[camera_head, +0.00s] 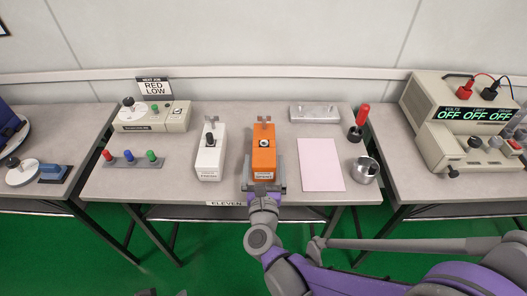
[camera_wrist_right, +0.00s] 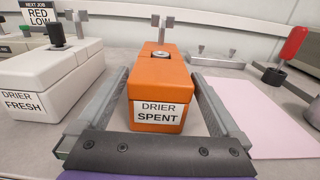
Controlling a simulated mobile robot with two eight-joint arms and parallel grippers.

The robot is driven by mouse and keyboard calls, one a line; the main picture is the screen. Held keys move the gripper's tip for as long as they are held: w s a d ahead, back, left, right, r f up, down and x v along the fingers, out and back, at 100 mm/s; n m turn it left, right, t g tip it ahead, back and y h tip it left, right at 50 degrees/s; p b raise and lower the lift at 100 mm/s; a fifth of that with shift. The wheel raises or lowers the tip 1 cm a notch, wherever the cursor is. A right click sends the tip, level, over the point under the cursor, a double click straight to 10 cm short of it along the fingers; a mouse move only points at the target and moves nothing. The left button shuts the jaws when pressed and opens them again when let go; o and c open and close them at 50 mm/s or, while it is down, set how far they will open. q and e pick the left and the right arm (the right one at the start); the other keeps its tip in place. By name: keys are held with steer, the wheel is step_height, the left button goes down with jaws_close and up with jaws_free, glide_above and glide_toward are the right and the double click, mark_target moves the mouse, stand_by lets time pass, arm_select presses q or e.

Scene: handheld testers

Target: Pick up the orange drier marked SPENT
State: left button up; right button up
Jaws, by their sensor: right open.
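The orange drier (camera_head: 263,155) stands on the middle table, with its label reading DRIER SPENT clear in the right wrist view (camera_wrist_right: 158,88). My right gripper (camera_head: 264,168) is open at its front end. In the right wrist view, one finger lies along each side of the orange drier, with a visible gap on both sides. The white drier (camera_head: 209,158), labelled DRIER FRESH, stands to the left; it also shows in the right wrist view (camera_wrist_right: 50,80). Two small dark tips at the bottom edge of the head view may be my left gripper (camera_head: 163,293); its jaws are not clear.
A pink sheet (camera_head: 320,165), a metal cup (camera_head: 364,170) and a red-handled tool (camera_head: 359,122) are at the right. A grey metal block (camera_head: 314,112) is behind. A sign reading NEXT JOB RED LOW (camera_head: 153,87) stands behind a beige tester (camera_head: 153,115).

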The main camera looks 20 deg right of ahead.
mark_target(264, 148)
steer(key=shift+r+b+x, duration=0.1)
steer(key=shift+b+x, duration=0.15)
steer(key=shift+x, duration=1.1)
steer(key=shift+r+b+x, duration=0.15)
steer(key=shift+b+x, duration=0.05)
steer(key=shift+x, duration=1.15)
jaws_close()
